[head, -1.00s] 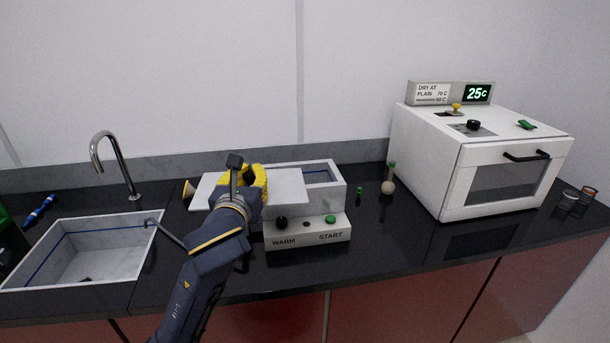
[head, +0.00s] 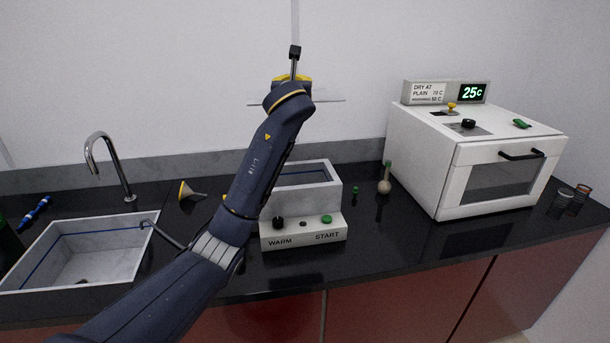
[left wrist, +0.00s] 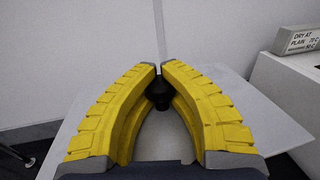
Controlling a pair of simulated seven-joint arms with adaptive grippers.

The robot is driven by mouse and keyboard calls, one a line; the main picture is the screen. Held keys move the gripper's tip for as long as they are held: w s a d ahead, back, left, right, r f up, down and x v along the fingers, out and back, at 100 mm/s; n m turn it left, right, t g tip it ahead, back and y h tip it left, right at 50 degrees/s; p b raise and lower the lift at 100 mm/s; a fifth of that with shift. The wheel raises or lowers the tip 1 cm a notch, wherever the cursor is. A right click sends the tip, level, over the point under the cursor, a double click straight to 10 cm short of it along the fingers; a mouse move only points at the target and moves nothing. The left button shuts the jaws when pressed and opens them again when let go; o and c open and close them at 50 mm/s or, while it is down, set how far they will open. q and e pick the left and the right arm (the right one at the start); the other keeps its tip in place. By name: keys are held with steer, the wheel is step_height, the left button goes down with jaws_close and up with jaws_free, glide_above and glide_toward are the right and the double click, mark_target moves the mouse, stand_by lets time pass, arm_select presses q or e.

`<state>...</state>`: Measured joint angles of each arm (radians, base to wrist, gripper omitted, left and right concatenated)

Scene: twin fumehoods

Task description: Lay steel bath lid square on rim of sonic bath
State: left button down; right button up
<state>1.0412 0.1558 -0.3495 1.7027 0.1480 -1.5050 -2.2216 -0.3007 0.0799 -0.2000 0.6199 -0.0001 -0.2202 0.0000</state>
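The steel bath lid (head: 328,100) is a thin flat plate, seen nearly edge-on and level in the head view, well above the sonic bath. My left gripper (head: 291,79) is above the lid. In the left wrist view its yellow fingers (left wrist: 160,85) close around the lid's black knob (left wrist: 158,94), with the grey plate (left wrist: 255,120) spread below. The sonic bath (head: 333,203) is a pale box with an open top and a WARM/START panel. My left arm hides its left part. My right gripper is in neither view.
A sink (head: 110,272) with a tap (head: 126,180) lies at the left. A round flask (head: 384,186) and small green item (head: 355,190) stand right of the bath. A white oven (head: 430,170) is further right.

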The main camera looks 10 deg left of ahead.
arm_select(q)
step_height(320, 180, down, 22)
steer(key=w, duration=0.1)
steer(key=shift+f, duration=0.25)
stand_by(0.6)
steer(key=shift+a+f, duration=0.1)
steer(key=shift+f, duration=0.5)
steer(key=c, duration=1.6)
jaws_free()
steer(key=v, duration=0.8)
steer(key=r+v, duration=0.1)
steer(key=v, duration=0.3)
